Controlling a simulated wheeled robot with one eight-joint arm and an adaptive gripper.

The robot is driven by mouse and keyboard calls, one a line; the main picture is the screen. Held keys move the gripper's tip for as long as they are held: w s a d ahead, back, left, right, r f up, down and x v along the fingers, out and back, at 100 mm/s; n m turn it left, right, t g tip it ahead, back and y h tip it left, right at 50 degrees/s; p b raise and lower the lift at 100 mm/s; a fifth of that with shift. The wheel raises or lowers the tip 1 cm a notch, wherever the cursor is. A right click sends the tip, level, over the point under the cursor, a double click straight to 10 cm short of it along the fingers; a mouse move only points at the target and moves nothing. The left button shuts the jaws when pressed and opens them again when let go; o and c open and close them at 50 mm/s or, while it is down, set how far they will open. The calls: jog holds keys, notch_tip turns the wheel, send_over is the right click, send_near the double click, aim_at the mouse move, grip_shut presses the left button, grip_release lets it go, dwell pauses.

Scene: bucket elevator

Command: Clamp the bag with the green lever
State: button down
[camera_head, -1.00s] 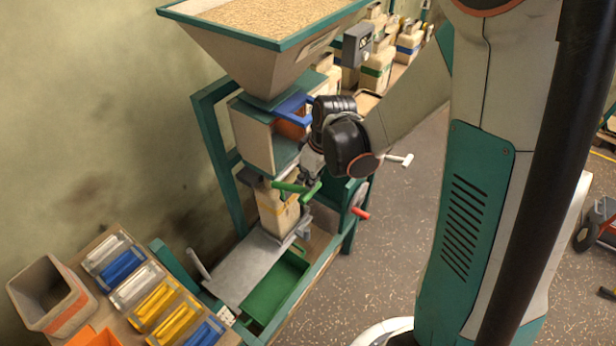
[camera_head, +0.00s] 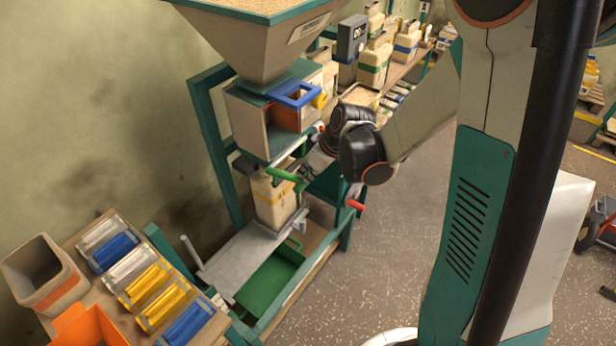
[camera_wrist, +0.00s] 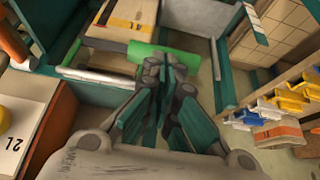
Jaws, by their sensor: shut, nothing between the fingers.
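The green lever (camera_head: 284,174) sticks out below the filling box, across the upper part of the bag. The tan bag (camera_head: 273,203) stands upright on the grey platform under the spout. My gripper (camera_head: 302,184) is at the lever's right end, shut with nothing between its fingers. In the wrist view the green lever (camera_wrist: 168,57) lies just ahead of the closed fingertips (camera_wrist: 163,75), very close; I cannot tell if they touch. The bag (camera_wrist: 122,22) shows beyond the lever there. The clamp at the bag's mouth is mostly hidden.
A green tray (camera_head: 268,285) lies before the platform. Yellow, blue and clear bins (camera_head: 150,283) stand at lower left.

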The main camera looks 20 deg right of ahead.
notch_tip(320, 180, down, 7)
jog(key=s+d+b, duration=0.1)
jog(key=b, duration=0.4)
jog(key=shift+s+b, duration=0.2)
jog(key=shift+b, duration=0.2)
